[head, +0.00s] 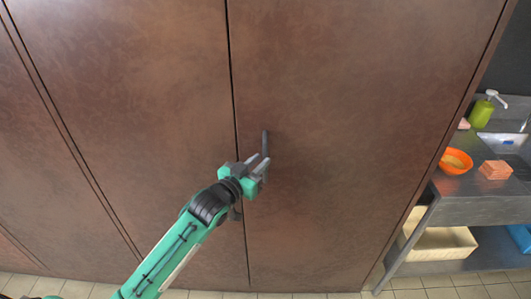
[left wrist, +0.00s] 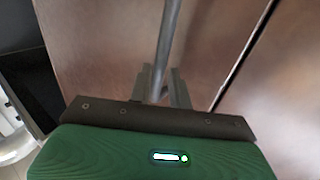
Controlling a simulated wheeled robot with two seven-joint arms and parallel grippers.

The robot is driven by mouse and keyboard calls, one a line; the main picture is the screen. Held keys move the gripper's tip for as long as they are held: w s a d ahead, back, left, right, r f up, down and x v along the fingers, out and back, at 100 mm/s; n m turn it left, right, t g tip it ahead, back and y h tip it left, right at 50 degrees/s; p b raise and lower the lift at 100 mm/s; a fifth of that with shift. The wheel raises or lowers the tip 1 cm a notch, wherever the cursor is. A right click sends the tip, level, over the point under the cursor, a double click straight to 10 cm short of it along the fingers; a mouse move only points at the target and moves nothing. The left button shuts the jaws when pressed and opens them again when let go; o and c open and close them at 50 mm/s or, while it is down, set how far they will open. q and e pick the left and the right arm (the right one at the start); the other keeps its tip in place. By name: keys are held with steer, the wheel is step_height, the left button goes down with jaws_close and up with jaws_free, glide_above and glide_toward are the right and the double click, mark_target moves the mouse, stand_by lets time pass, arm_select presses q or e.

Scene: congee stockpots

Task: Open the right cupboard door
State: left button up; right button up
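The right cupboard door (head: 350,120) is a tall brown panel and looks closed, its left edge at a dark seam. Its dark upright bar handle (head: 265,140) is near that seam; the handle's lower part is hidden by my gripper. My left gripper (head: 259,163) is at the handle. In the left wrist view the handle (left wrist: 168,40) runs down between the two fingers of the left gripper (left wrist: 165,88). The fingers stand apart, with a small gap showing beside the bar. My right gripper is not in view.
Another brown cupboard panel (head: 140,100) is left of the seam. At the right, a dark counter (head: 470,213) holds an orange bowl (head: 455,162), a reddish block stack (head: 496,170) and a green soap bottle (head: 482,113). A cream bin (head: 440,245) is below. Tiled floor shows in front.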

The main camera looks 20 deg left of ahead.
mark_target(264, 158)
arm_select(q)
steer(key=shift+p+x, duration=0.3)
steer(key=shift+x, duration=1.45)
jaws_close()
